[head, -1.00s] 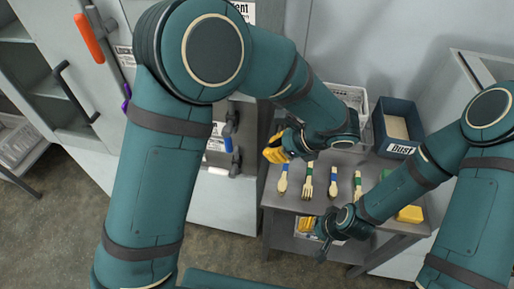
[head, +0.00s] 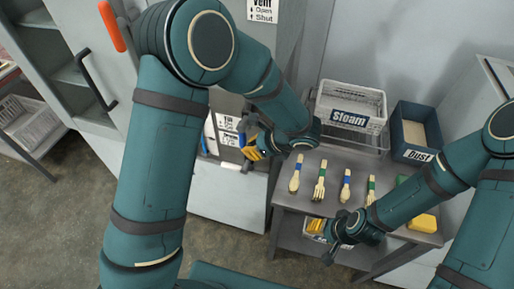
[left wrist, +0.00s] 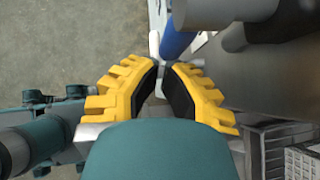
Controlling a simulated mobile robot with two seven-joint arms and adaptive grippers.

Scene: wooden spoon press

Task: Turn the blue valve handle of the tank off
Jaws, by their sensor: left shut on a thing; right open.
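The blue valve handle (head: 242,139) is on the front of the grey tank, beside the white labels. In the left wrist view the blue handle (left wrist: 178,42) is at the fingertips of my left gripper (left wrist: 164,72). In the head view my left gripper (head: 254,149), with yellow fingers, is at the right side of the handle. It is shut on the handle, though the exact contact is partly hidden. My right gripper (head: 321,242) is open and empty in front of the table, near its front edge.
A grey table (head: 325,212) holds wooden utensils with coloured handles. Behind them stand the white Steam basket (head: 350,100) and the dark Dust bin (head: 414,135). A yellow block (head: 424,222) is at the right. A white bar (head: 230,167) is below the handle.

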